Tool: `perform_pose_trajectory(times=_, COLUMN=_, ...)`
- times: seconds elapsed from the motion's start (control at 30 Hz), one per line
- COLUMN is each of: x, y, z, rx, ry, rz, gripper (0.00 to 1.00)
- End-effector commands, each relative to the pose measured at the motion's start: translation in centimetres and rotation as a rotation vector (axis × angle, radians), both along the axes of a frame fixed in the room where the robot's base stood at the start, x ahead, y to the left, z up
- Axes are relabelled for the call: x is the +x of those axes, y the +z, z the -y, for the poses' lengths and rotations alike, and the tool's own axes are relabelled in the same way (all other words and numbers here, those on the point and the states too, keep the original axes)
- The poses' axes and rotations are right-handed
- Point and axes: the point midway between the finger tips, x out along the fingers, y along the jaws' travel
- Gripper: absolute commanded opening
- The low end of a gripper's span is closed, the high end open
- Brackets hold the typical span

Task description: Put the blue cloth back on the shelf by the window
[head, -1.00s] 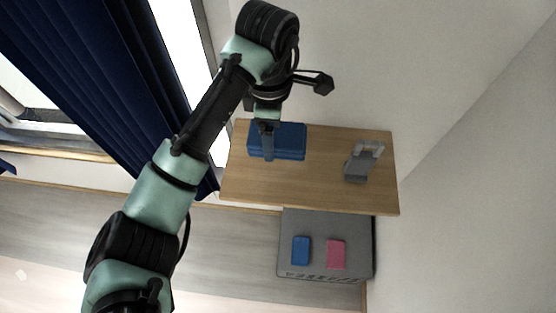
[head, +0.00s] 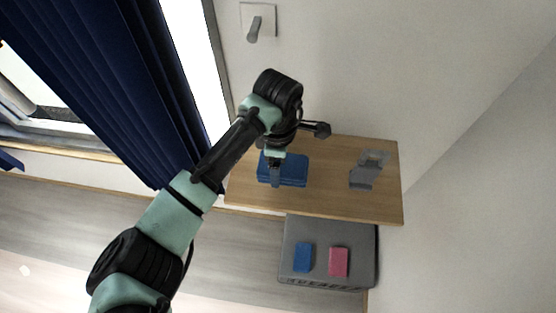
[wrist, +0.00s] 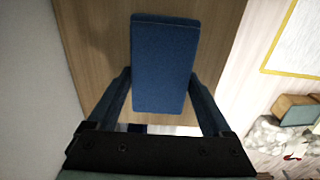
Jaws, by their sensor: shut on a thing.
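The blue cloth (head: 294,168) is a folded block at the left part of the wooden shelf (head: 330,200), near the window and the dark blue curtain. My gripper (head: 275,176) is over it from above and is shut on it. In the wrist view the cloth (wrist: 164,62) lies between my two fingers, with the wood of the shelf (wrist: 100,50) behind it. I cannot tell whether the cloth rests on the wood or is held just above it.
A grey device (head: 366,172) stands on the shelf's right part. Below the shelf, a grey box (head: 325,237) carries a smaller blue block (head: 303,257) and a pink block (head: 338,262). The curtain (head: 100,80) hangs left of my arm. The shelf's middle is clear.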

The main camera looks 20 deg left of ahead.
Motion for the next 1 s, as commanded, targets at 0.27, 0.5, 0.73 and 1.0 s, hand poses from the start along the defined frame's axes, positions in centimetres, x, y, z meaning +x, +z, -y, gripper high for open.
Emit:
perform_pose_trajectory(times=0.27, x=0.0, y=-0.1, z=0.1, rx=-0.002, ry=0.000, rz=-0.002, gripper=1.00)
perform_pose_trajectory(times=0.5, x=0.0, y=-0.5, z=0.0, rx=0.001, ry=-0.001, rz=0.000, gripper=1.00)
perform_pose_trajectory(times=0.73, x=0.1, y=2.7, z=0.2, rx=-0.004, ry=-0.001, rz=0.002, gripper=1.00)
perform_pose_trajectory(times=1.0, x=0.4, y=8.6, z=0.0, rx=-0.001, ry=-0.003, rz=0.002, gripper=1.00)
